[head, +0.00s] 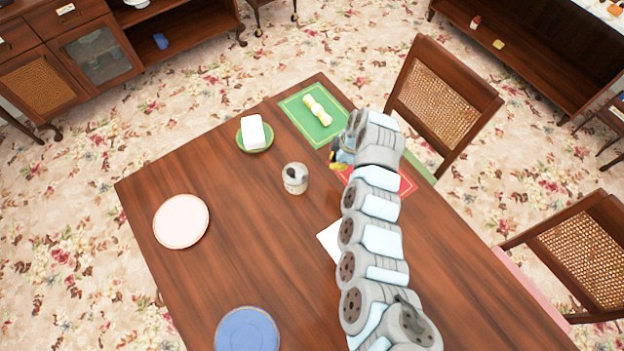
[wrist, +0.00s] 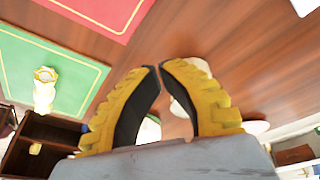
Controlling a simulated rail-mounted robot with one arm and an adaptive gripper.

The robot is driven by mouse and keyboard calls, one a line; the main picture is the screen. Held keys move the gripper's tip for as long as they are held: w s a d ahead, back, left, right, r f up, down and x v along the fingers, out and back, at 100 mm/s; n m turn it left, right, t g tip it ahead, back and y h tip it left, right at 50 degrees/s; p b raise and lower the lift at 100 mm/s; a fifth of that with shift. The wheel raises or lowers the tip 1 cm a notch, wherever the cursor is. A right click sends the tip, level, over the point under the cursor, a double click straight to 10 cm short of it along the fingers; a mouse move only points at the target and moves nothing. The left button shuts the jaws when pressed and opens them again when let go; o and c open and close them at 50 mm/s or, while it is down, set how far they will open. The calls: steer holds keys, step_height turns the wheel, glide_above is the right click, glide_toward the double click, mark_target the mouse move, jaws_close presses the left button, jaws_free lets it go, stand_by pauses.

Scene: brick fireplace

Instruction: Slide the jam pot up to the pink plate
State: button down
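The jam pot (head: 295,179), a small pale jar with a dark patch at its top, stands upright near the table's middle. The pink plate (head: 181,221) lies flat near the left edge, apart from the pot and lower left of it. My gripper (head: 336,160) is to the right of the pot and slightly above it in the head view, not touching it. In the wrist view its yellow fingers (wrist: 159,68) meet almost tip to tip with nothing held. A pale shape behind the right finger is probably the pot, mostly hidden.
A green plate (head: 240,145) with a white block (head: 253,129) sits above the pot. A green mat (head: 293,108) holds a pale yellow item (head: 318,110). A red mat (head: 407,185) and white napkin (head: 328,238) are partly under my arm. A blue plate (head: 247,330) lies lower left. Bare wood separates pot and pink plate.

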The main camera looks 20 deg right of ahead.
mark_target(312, 182)
steer(key=shift+n+g, duration=0.3)
steer(key=shift+g, duration=0.1)
steer(key=shift+s+a+f+b, duration=0.1)
steer(key=shift+s+a+f, duration=0.1)
steer(key=shift+f, duration=0.55)
steer(key=shift+s+a+f+b, duration=0.1)
steer(key=shift+s+a+f, duration=0.1)
steer(key=shift+f, duration=0.5)
steer(key=shift+s+a+f+b, duration=0.1)
steer(key=shift+a+f, duration=0.1)
steer(key=shift+f, duration=0.55)
steer(key=b+x, duration=0.2)
steer(key=x, duration=0.3)
steer(key=shift+w+a+f, duration=0.1)
steer(key=shift+a+f, duration=0.1)
steer(key=shift+w+a+r, duration=0.1)
steer(key=shift+w+a, duration=0.15)
steer(key=shift+a, duration=0.35)
steer(key=shift+w+a+r, duration=0.1)
steer(key=shift+w+a, duration=0.15)
steer(key=shift+a, duration=0.3)
steer(key=shift+w+a, duration=0.25)
steer(key=shift+a, duration=0.35)
